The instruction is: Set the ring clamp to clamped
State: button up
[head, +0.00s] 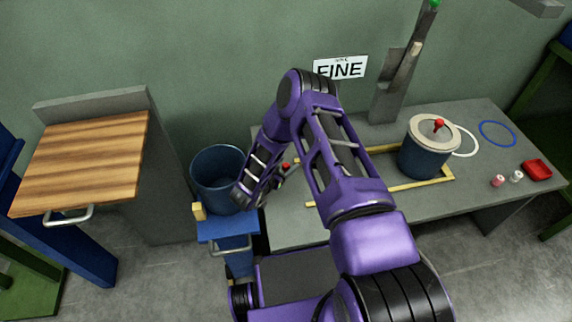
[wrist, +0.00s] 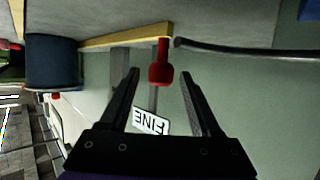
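In the head view a small red knob (head: 286,166) shows just right of my gripper (head: 265,183), near the table's left end. In the wrist view the red knob (wrist: 160,72) is on a short stem, between and just beyond the tips of my gripper (wrist: 159,76). The fingers are open, with nothing between them; I see no contact. A dark curved bar (wrist: 245,46) runs from near the knob's stem to the right. I take knob and bar as parts of the ring clamp, but my arm hides much of it, and its setting cannot be told.
A dark blue bin (head: 216,180) is left of my gripper. A wooden-topped stand (head: 85,165) is farther left. A red tray (head: 537,170) lies at right.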

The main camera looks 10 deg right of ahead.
jog(key=p+v, duration=0.1)
jog(key=v, duration=1.6)
jog(key=shift+a+r+p, duration=0.15)
jog(key=shift+p, duration=0.2)
jog(key=shift+s, duration=0.1)
